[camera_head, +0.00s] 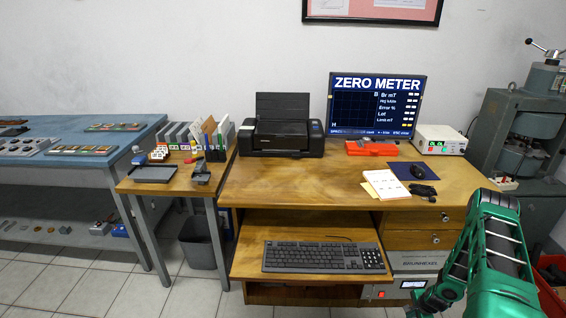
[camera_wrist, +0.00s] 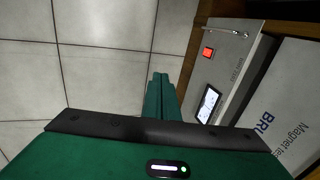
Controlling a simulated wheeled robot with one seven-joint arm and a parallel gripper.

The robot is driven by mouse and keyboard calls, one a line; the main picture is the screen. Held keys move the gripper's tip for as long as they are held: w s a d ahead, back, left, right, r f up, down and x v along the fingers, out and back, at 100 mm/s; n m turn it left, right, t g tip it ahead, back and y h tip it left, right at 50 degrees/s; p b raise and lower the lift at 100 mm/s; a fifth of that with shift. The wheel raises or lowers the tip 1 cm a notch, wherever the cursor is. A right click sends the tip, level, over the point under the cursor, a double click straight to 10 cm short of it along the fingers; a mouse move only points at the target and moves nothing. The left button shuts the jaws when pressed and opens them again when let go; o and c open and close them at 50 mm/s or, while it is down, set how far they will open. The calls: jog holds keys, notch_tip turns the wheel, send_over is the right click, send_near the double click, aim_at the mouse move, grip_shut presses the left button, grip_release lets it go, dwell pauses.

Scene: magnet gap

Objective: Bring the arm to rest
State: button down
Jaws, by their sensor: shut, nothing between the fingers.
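My green arm (camera_head: 490,262) is at the lower right of the head view, in front of the desk's right side. It is folded, with its lower end low by the grey instrument under the desk. In the wrist view my gripper (camera_wrist: 158,78) shows as green fingers close together, shut and empty. It points down over the tiled floor, to the left of the instrument's front panel in that view. In the head view the fingertips are not clearly visible.
The grey instrument (camera_head: 390,291) has a red switch and a small screen. The wooden desk (camera_head: 300,190) carries a monitor (camera_head: 376,104), a printer (camera_head: 283,125) and a keyboard (camera_head: 324,257) on its tray. A red bin (camera_head: 552,290) stands right of my arm. Floor tiles (camera_wrist: 110,70) below are clear.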

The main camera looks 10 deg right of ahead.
notch_tip(320, 180, up, 32)
jog(key=w+n+g, duration=0.2)
jog(key=w+n, duration=0.1)
jog(key=n, duration=0.3)
jog(key=s+a+r+n, duration=0.1)
jog(key=s+a+r, duration=0.1)
jog(key=r, duration=0.4)
jog(key=s+a+r+n, duration=0.1)
jog(key=s+r, duration=0.1)
jog(key=r, duration=0.4)
jog(key=s+a+r+n+g, duration=0.1)
jog(key=s+a+r, duration=0.3)
jog(key=s+r, duration=0.3)
jog(key=s+a+r+n, duration=0.1)
jog(key=s+a+r, duration=0.35)
jog(key=r, duration=0.45)
jog(key=s+a+r+n, duration=0.1)
jog(key=s+a, duration=0.3)
jog(key=s, duration=0.4)
jog(key=s+a+r+n, duration=0.2)
jog(key=s+a+r, duration=0.2)
jog(key=s, duration=0.4)
jog(key=shift+s+a+r+g+y, duration=0.15)
jog(key=shift+s+a+g+y, duration=0.2)
jog(key=shift+s+g+y, duration=0.05)
jog(key=shift+w+f, duration=0.25)
jog(key=shift+w, duration=0.4)
